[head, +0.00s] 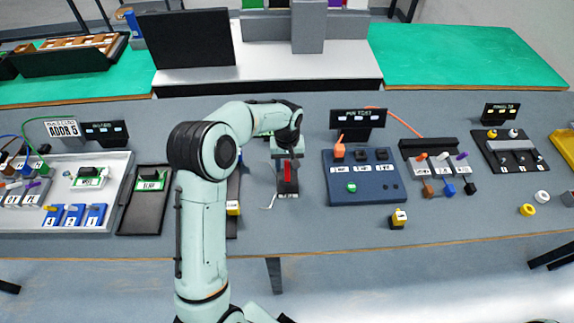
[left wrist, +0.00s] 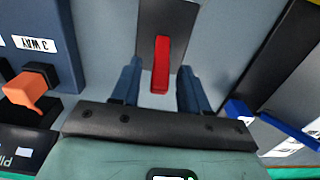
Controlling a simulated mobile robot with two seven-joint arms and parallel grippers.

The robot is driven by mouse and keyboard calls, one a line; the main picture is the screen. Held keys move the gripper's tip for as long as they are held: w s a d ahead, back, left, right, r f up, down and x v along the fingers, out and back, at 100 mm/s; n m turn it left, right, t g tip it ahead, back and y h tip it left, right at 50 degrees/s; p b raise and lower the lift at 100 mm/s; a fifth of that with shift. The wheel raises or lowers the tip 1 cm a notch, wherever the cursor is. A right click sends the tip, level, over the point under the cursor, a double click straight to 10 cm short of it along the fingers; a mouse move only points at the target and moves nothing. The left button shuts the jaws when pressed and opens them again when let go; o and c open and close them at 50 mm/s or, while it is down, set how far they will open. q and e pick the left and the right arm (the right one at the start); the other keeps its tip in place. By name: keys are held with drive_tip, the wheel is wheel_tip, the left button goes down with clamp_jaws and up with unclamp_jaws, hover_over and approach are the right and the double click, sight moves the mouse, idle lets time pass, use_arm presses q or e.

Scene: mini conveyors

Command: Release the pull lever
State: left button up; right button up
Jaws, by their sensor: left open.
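The pull lever is a red bar (head: 288,173) on a dark upright plate standing on the table. It also shows in the left wrist view (left wrist: 161,62), in front of its dark plate (left wrist: 182,20). My left gripper (head: 287,160) is at the lever, and its body hides part of the plate in the head view. In the left wrist view the two blue fingers (left wrist: 160,85) are spread apart, one on each side of the lever's lower end, with a gap on both sides. My right gripper is not in view.
A blue panel (head: 378,192) with an orange switch stands right of the lever. A black-and-yellow block (head: 398,219) lies in front of it. A black tray (head: 146,215) and a grey board (head: 105,222) are at the left. The table's front strip is mostly clear.

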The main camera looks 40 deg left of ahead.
use_arm(q)
drive_tip(key=shift+f, duration=0.65)
